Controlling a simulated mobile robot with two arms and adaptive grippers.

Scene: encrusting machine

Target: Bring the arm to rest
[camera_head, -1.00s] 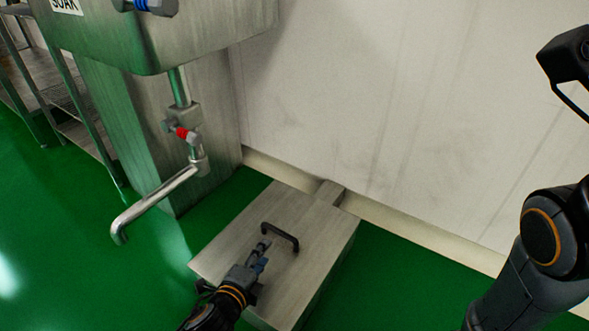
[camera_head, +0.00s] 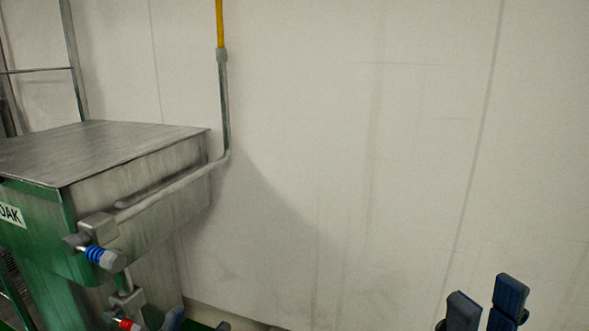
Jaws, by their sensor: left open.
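My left gripper (camera_head: 198,324) shows only as two dark blue-grey fingertips at the bottom edge, left of centre. They are apart with a gap between them, and nothing shows in the gap. My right gripper (camera_head: 485,303) shows at the bottom right as two dark blue fingers pointing up, in front of the pale wall. They are apart with no object between them. The rest of both arms is out of view below.
A steel sink unit (camera_head: 137,182) with a flat top stands at the left. A blue-handled valve (camera_head: 103,257) and a red-ringed valve (camera_head: 128,324) stick out from it. A pipe (camera_head: 224,105) climbs the wall (camera_head: 350,150). The space right of the unit looks clear.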

